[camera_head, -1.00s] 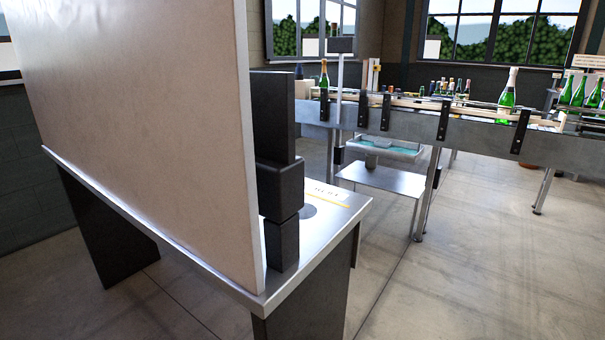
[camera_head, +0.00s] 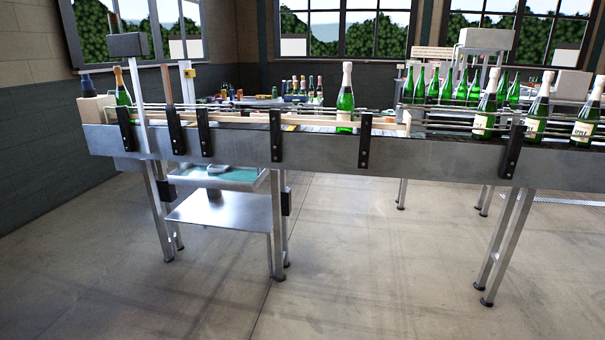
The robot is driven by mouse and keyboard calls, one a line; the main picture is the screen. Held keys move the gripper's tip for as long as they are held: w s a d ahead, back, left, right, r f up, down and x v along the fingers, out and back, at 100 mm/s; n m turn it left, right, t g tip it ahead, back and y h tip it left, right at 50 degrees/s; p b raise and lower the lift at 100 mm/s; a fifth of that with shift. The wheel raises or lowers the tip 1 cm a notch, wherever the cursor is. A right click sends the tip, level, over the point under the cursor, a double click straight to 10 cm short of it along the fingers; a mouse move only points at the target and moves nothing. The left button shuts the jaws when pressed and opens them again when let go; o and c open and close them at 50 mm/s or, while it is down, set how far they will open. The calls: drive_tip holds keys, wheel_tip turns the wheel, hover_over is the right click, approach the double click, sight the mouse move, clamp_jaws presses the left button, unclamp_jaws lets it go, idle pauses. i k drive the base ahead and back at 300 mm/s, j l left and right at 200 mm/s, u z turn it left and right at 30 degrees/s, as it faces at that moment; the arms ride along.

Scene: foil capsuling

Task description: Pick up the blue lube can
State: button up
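I cannot make out for certain a blue lube can in the head camera view. A small dark blue object (camera_head: 87,82) stands at the far left end of the conveyor, above a beige block (camera_head: 92,108). It is too small to tell what it is. My gripper is not in view.
A long metal conveyor (camera_head: 330,150) on legs crosses the view, with several green bottles (camera_head: 345,105) on it. Under its left part are a teal-lined tray (camera_head: 240,175) and a lower metal shelf (camera_head: 235,209). The concrete floor (camera_head: 390,270) in front is clear.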

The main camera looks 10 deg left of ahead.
sight(87, 84)
drive_tip(key=i+u, duration=0.2)
drive_tip(key=i, duration=0.45)
drive_tip(key=i+l+u, duration=0.2)
drive_tip(key=i, duration=0.45)
drive_tip(key=i+l+u, duration=0.15)
drive_tip(key=i, duration=0.45)
drive_tip(key=i+j+u, duration=0.25)
drive_tip(key=i+u, duration=0.25)
drive_tip(key=i, duration=0.2)
drive_tip(key=i+u, duration=0.5)
drive_tip(key=i, duration=0.2)
drive_tip(key=i+l+u, duration=0.45)
drive_tip(key=i, duration=0.25)
drive_tip(key=i+j+u, duration=0.2)
drive_tip(key=i, duration=0.8)
drive_tip(key=i+j+u, duration=0.2)
drive_tip(key=i, duration=0.8)
